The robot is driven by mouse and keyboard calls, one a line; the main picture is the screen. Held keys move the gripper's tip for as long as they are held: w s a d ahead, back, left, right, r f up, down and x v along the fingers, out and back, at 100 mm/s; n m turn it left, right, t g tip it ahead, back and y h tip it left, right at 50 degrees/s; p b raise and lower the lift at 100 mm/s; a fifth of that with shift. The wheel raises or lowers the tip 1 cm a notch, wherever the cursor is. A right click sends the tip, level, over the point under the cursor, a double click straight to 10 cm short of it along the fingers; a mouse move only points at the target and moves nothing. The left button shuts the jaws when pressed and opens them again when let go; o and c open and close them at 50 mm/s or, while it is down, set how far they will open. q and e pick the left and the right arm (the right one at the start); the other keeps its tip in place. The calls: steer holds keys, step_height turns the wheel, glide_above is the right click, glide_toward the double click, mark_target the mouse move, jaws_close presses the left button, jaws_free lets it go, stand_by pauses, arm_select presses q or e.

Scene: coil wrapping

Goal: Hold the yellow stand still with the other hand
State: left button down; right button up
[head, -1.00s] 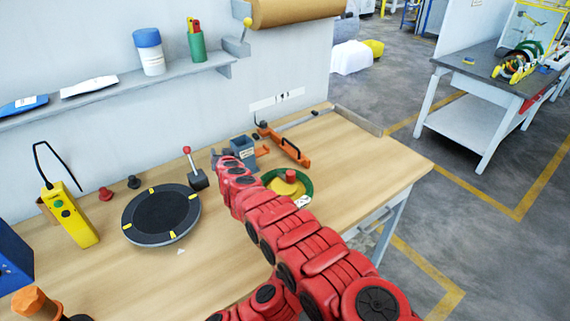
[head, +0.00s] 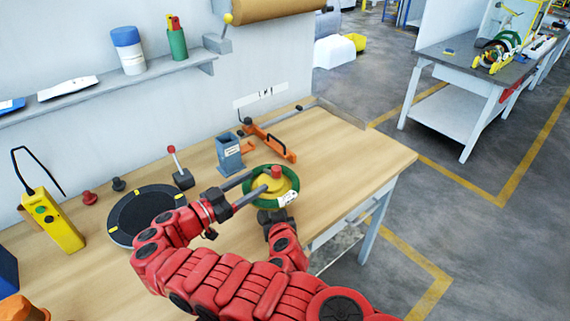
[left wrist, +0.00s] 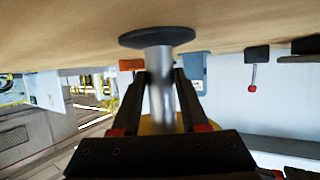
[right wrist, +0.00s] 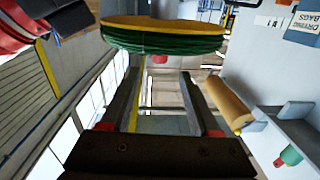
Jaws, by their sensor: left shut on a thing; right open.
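The yellow stand (head: 268,186) is upright on the bench, with a green coil (head: 290,181) around its yellow top and a red knob (head: 276,171) above. In the left wrist view, which is upside down, its silver post (left wrist: 161,88) rises from a dark round base (left wrist: 157,38). My left gripper (left wrist: 161,74) is shut on that post, below the coil; the coil hides most of it in the head view. My right gripper (head: 257,182) is open at the coil's left side. In the right wrist view nothing shows between its fingers, and the green coil (right wrist: 165,43) lies beyond them.
A grey-blue bin (head: 229,154) and an orange-handled tool (head: 270,142) stand behind the coil. A dark turntable (head: 140,210) and a red-knobbed lever (head: 182,178) are at left. The bench's right end (head: 365,160) is clear.

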glide_above(285, 179)
steer(key=shift+w, duration=0.15)
stand_by(0.3)
jaws_close()
